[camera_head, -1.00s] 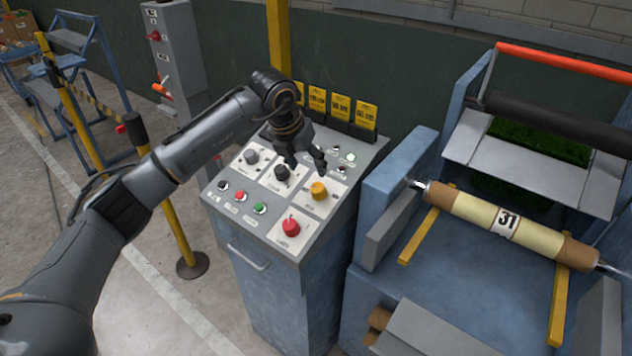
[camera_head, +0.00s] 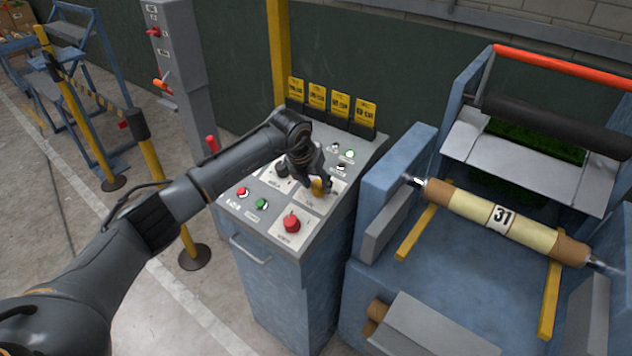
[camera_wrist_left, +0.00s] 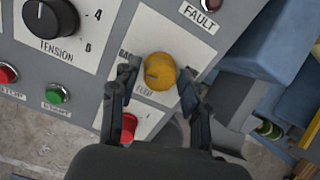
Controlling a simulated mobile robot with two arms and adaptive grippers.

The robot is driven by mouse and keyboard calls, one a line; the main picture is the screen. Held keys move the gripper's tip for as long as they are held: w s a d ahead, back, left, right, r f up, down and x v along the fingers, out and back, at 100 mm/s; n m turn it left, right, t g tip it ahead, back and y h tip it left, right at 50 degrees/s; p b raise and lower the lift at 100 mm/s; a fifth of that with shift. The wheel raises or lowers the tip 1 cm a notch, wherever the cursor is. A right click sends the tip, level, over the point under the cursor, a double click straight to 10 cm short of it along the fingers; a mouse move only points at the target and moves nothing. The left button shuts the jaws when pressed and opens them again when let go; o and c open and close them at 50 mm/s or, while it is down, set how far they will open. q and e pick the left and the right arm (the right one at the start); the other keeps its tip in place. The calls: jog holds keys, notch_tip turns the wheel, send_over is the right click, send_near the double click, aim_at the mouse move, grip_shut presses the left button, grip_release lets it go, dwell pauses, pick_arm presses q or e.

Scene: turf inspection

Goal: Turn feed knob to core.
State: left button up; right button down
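The feed knob is the yellow round knob (camera_head: 318,186) on the sloped control panel, partly hidden by my left gripper (camera_head: 316,190). In the left wrist view the yellow knob (camera_wrist_left: 159,70) sits on a white plate marked FEED, with a small dark mark on its face. Other lettering at its left is partly covered by a finger. My left gripper (camera_wrist_left: 160,80) has its fingers apart, one on each side of the knob. A slight gap seems to show; I cannot tell if either finger touches it. My right gripper is in neither view.
A black TENSION knob (camera_wrist_left: 50,17) is beside the feed plate. A red knob (camera_head: 291,222) is in front of it, and green (camera_head: 262,204) and red (camera_head: 243,192) buttons are to the left. Yellow tags (camera_head: 340,104) stand behind. A blue machine with a roll (camera_head: 500,217) is at right.

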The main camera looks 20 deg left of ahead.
pick_arm(q)
jog(key=c, duration=0.7)
